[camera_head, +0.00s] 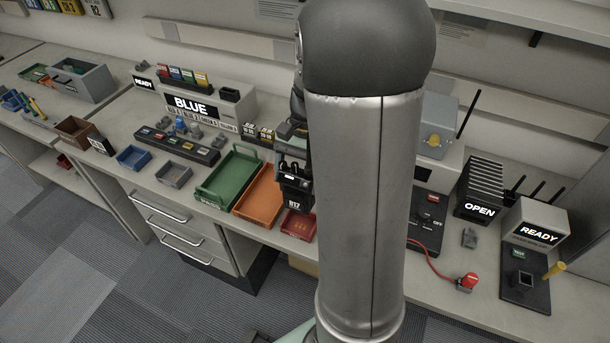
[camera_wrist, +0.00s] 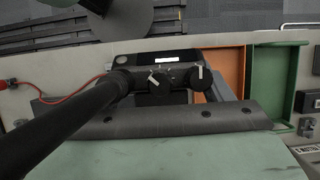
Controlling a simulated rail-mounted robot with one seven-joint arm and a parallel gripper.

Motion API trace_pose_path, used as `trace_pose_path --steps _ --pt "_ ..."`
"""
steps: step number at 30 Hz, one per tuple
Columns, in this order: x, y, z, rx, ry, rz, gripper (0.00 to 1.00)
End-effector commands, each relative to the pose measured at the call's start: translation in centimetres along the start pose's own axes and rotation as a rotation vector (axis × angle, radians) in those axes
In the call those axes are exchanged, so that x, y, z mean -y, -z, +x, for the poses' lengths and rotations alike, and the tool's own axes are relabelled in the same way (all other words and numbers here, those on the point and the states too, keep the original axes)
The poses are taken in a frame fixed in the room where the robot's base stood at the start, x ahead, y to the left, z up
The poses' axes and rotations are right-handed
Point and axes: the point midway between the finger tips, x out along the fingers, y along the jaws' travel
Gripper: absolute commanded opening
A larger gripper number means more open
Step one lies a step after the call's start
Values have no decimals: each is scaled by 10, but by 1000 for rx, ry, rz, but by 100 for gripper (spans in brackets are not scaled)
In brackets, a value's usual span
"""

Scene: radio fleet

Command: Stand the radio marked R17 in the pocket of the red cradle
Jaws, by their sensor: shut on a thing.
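The black radio marked R17 (camera_head: 294,190) is upright in my gripper (camera_head: 292,158), with its label facing the head camera. In the wrist view I look down on the radio's top: two knobs (camera_wrist: 180,79) with white marks and a long black antenna (camera_wrist: 72,122) reaching to the lower left. My gripper is shut on the radio. A low red box with yellow marks (camera_head: 299,225) shows just below the radio, partly hidden by my arm. I cannot tell if it is the red cradle, and no pocket shows clearly. The gap under the radio is unclear.
An orange tray (camera_head: 240,208) and a green tray (camera_head: 207,194) lie to the left of the radio. A BLUE sign unit (camera_head: 191,104) stands behind them. Right of my arm are a red plug (camera_head: 466,281) on a cable and a READY unit (camera_head: 538,234). My arm hides the middle counter.

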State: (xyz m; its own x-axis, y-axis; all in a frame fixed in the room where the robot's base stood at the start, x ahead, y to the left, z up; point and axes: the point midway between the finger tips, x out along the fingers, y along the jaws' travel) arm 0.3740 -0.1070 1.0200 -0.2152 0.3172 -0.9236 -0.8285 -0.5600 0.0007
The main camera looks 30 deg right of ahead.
Motion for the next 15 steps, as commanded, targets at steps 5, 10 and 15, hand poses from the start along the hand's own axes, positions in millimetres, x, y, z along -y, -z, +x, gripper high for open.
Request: trace_pose_path --steps 5,10,15 --pt "0 0 0 -1 1 0 32" --pt "0 -1 -1 0 1 1 32" --pt "0 4 9 -1 1 1 32"
